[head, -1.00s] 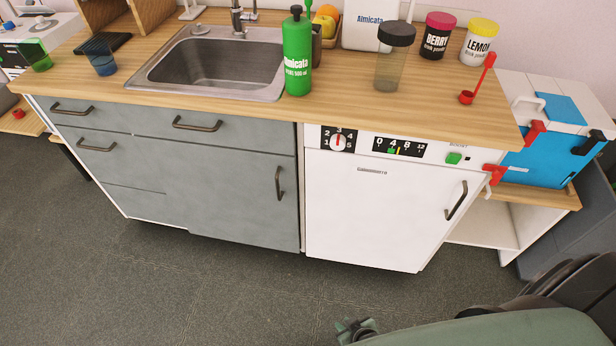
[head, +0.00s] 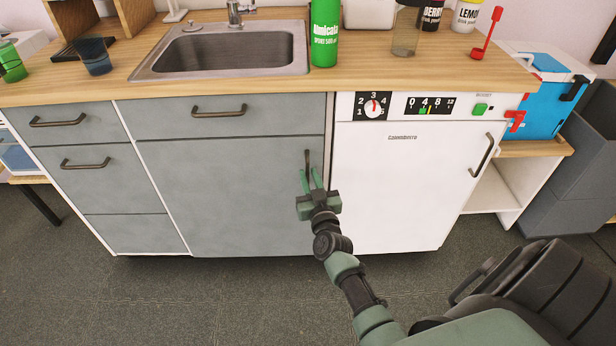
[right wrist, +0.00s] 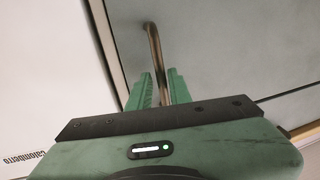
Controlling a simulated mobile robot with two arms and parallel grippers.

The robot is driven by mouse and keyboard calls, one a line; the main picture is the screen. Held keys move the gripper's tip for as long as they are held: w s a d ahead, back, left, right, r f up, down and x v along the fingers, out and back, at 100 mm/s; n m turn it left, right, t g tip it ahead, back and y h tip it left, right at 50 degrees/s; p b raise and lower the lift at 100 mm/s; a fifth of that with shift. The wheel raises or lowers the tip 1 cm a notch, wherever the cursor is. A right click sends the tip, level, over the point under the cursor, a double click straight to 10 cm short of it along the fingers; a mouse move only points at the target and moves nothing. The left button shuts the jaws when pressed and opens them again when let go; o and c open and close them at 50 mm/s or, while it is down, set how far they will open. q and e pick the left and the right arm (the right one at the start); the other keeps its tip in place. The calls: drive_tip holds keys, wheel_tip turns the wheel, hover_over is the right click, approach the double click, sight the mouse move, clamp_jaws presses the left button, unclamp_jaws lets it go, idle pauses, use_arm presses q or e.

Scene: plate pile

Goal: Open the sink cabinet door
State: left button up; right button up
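The sink cabinet door (head: 230,195) is a flat grey panel below the sink and looks closed. Its upright dark metal handle (head: 307,158) is at its right edge. My right gripper (head: 311,180) is at the lower part of this handle. In the right wrist view, the handle (right wrist: 154,50) runs down between the two green fingers of my right gripper (right wrist: 159,85). The fingers are apart, one on each side of the handle, and I see no clear grip. My left gripper is not in view.
A white appliance door (head: 405,180) with its own handle (head: 482,156) stands right of the cabinet. A drawer front (head: 270,122) is above the door and drawers (head: 100,180) are to its left. The grey floor (head: 170,300) in front is clear.

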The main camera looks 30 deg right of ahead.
drive_tip(key=shift+w+d, duration=0.15)
drive_tip(key=shift+w, duration=0.5)
clamp_jaws()
idle(1.0)
